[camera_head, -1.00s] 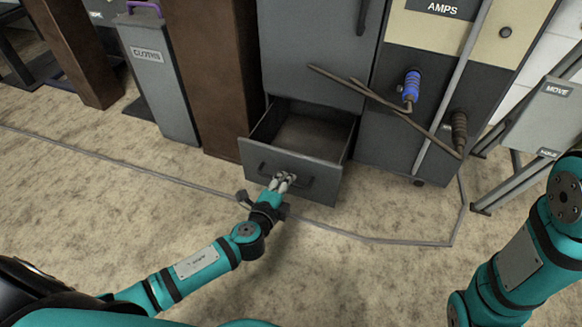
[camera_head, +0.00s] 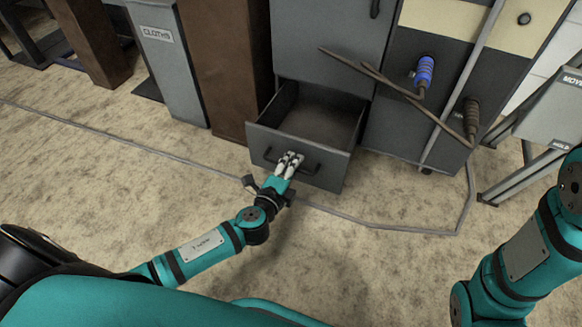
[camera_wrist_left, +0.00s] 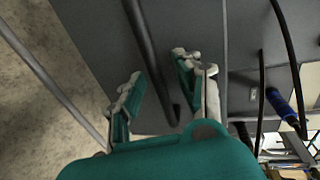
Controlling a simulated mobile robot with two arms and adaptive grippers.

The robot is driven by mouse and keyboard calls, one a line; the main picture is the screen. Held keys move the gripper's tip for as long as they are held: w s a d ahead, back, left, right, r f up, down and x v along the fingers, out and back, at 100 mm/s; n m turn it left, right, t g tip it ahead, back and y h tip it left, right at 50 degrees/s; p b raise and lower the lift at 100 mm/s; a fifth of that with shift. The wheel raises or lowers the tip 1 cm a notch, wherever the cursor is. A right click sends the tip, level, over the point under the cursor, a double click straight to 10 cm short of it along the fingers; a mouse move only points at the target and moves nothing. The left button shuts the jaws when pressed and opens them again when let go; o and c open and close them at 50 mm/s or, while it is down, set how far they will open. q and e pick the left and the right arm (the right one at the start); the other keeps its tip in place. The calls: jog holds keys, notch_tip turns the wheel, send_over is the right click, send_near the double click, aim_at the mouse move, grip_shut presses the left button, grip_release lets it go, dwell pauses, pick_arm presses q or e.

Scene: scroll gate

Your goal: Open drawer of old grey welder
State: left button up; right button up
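The grey drawer (camera_head: 297,150) at the bottom of the grey cabinet (camera_head: 325,45) is pulled well out, and its inside looks empty. Its dark bar handle (camera_head: 311,172) is on the front panel. My left gripper (camera_head: 289,160) is at the handle, with its fingertips in front of the drawer face. In the left wrist view, the two fingers of my left gripper (camera_wrist_left: 158,78) stand apart, and the dark handle bar (camera_wrist_left: 150,60) runs between them with gaps visible. My right gripper is out of view; only my right arm shows at the right edge.
A brown post (camera_head: 228,70) and a grey bin marked CLOTHS (camera_head: 172,75) stand left of the cabinet. Rods and a blue grip (camera_head: 424,72) stick out at the right. A folding stand (camera_head: 545,115) is at far right. A cable (camera_head: 385,230) crosses the clear floor.

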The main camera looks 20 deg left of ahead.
pick_arm(q)
jog(key=v, duration=1.2)
